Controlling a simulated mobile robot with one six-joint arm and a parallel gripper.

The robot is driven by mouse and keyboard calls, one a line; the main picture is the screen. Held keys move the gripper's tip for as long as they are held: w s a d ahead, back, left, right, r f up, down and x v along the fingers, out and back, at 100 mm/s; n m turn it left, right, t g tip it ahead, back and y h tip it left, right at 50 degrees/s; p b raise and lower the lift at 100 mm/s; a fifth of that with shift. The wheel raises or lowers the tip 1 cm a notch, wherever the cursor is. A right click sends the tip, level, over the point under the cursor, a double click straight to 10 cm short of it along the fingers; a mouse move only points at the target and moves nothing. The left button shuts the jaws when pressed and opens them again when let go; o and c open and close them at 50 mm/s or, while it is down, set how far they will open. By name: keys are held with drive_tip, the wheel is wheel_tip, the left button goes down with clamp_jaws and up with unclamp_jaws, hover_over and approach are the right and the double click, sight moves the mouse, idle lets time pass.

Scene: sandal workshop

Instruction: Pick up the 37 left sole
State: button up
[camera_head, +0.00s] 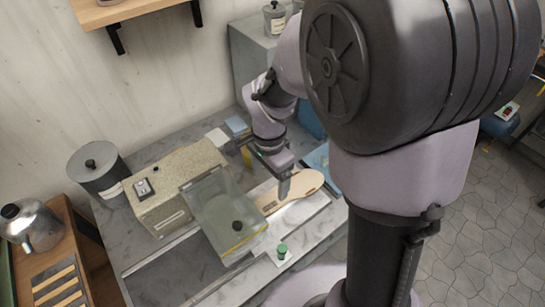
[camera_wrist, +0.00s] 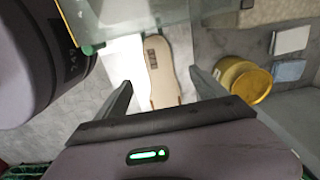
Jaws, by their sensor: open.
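A light tan sole (camera_head: 291,187) lies flat on a pale surface on the marble bench, right of the glass-covered machine. In the wrist view the sole (camera_wrist: 158,65) lies between my open fingers, with a dark printed mark near its upper end that is too small to read. My gripper (camera_wrist: 160,92) is open and empty, with one finger on each side of the sole's lower part. In the head view my gripper (camera_head: 284,188) points down over the sole and hides part of it. I cannot tell whether the fingertips touch it.
A beige machine with a clear cover (camera_head: 225,212) stands close left of the sole. A green-topped knob (camera_head: 282,250) is at the bench front. A yellow round container (camera_wrist: 243,82) and small blocks (camera_wrist: 290,55) lie right in the wrist view. A grey canister (camera_head: 98,168) stands far left.

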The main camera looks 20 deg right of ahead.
sight(272, 201)
wheel_tip(272, 201, down, 10)
drive_tip(key=b, duration=0.3)
drive_tip(key=shift+s+d+r, duration=0.1)
drive_tip(key=shift+d, duration=0.05)
drive_tip(key=shift+r, duration=0.1)
